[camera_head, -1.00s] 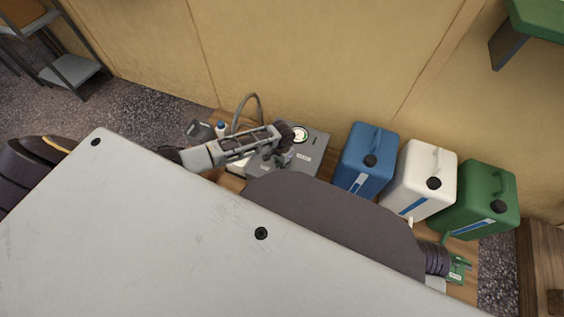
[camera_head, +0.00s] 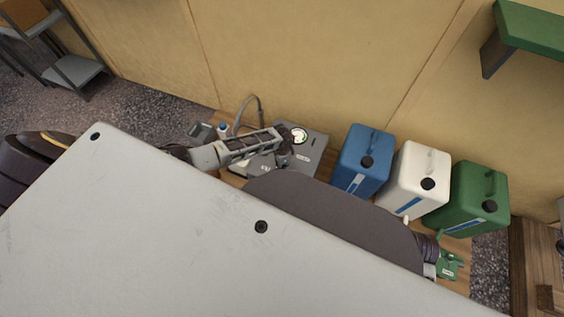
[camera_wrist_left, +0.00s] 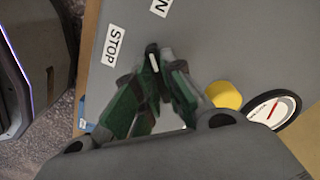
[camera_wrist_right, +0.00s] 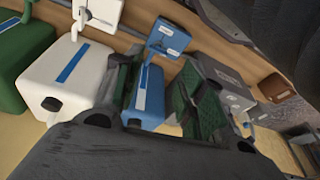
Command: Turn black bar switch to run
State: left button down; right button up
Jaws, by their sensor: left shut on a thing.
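The grey machine box (camera_head: 312,152) stands on the bench against the wall. In the left wrist view its panel (camera_wrist_left: 215,45) carries a STOP label (camera_wrist_left: 115,45) and a partly cut-off label ending in N (camera_wrist_left: 160,6). The black bar switch (camera_wrist_left: 153,60) has a white line and sits below these labels. My left gripper (camera_wrist_left: 153,72) is shut on the switch, its green-padded fingers hiding most of it. The left gripper also shows over the box in the head view (camera_head: 284,158). My right gripper (camera_wrist_right: 160,68) is open and holds nothing, seen in its wrist view.
A yellow button (camera_wrist_left: 222,95) and a round gauge (camera_wrist_left: 271,110) sit beside the left gripper. Blue (camera_head: 363,160), white (camera_head: 415,180) and green (camera_head: 468,200) canisters stand right of the box. A grey hose (camera_head: 258,108) loops up behind the arm.

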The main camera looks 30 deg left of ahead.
pick_arm(q)
jog(key=m+p, duration=0.1)
jog(key=m, duration=0.2)
jog(key=shift+m, duration=0.6)
pick_arm(e)
jog(key=shift+s+d+f+g, duration=0.15)
jog(key=shift+f, duration=0.45)
jog(key=shift+s+d+f+g, duration=0.1)
jog(key=shift+f+g, duration=0.05)
jog(key=shift+f, duration=0.4)
jog(key=shift+w, duration=0.25)
pick_arm(q)
jog(key=c, duration=1.5)
grip_release()
pick_arm(e)
jog(key=shift+s, duration=0.2)
pick_arm(q)
jog(key=shift+r, duration=0.2)
jog(key=shift+r, duration=5.8)
